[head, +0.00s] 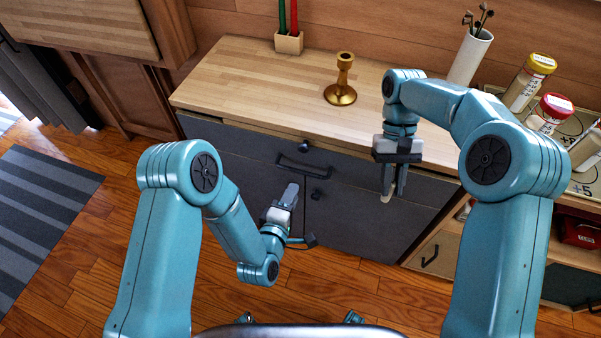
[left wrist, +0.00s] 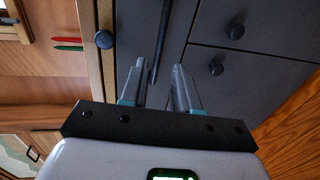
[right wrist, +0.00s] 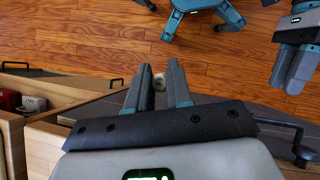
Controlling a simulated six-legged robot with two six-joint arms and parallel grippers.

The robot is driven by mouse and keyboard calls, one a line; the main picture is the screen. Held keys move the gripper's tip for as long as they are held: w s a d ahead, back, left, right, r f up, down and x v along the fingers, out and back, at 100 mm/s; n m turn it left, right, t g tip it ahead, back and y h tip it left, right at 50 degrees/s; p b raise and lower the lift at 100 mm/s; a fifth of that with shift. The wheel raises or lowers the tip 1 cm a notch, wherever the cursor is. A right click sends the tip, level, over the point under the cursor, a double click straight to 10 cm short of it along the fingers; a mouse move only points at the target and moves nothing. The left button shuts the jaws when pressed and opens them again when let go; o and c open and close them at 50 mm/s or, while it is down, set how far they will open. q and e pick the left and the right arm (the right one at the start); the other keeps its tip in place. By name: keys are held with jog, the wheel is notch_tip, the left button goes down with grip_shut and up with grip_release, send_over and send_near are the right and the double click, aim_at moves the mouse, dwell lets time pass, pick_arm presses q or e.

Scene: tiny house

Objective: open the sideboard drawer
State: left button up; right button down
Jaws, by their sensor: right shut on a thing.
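The sideboard (head: 250,158) has a dark grey front under a pale wooden top. Its drawer front carries a black bar handle (head: 303,168), also seen in the left wrist view (left wrist: 161,40). I see no clear opening of the drawer. My left gripper (head: 292,190) is open just before the handle; in the left wrist view (left wrist: 157,80) the bar lines up with the gap between its fingers. Whether they surround it I cannot tell. My right gripper (head: 393,190) is shut on a small pale thing (right wrist: 159,82), in front of the sideboard's right part.
Round knobs (head: 304,146) (head: 316,194) stick out near the handle.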

aim_at(302, 173)
pick_arm(q)
jog(key=x, duration=1)
jog(key=shift+r, duration=0.1)
grip_shut()
